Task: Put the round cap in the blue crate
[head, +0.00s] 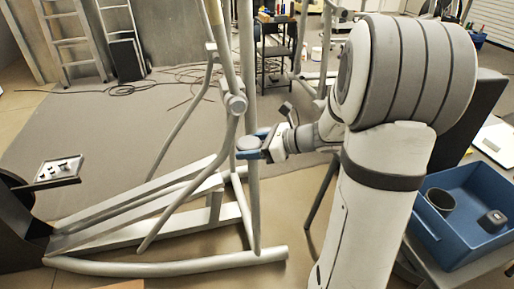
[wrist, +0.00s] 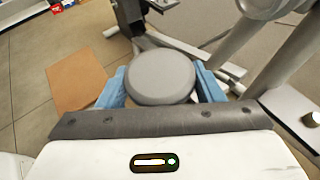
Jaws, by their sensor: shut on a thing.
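The round cap (wrist: 161,77) is a grey disc held between the two blue fingers of my gripper (wrist: 160,88) in the wrist view. In the head view my gripper (head: 254,148) is shut on the cap (head: 247,143), beside the upright tubes of the elliptical machine (head: 236,105). The blue crate (head: 447,235) stands on a table at the lower right of the head view, well apart from my gripper and on the other side of my arm. A dark cup-like ring (head: 440,201) and a small dark block (head: 491,221) lie in the crate.
The elliptical's tubes rise close beside my gripper, and its rails (head: 150,215) run along the floor to the left. Ladders (head: 70,40) and a dark shelf cart (head: 277,50) stand at the back.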

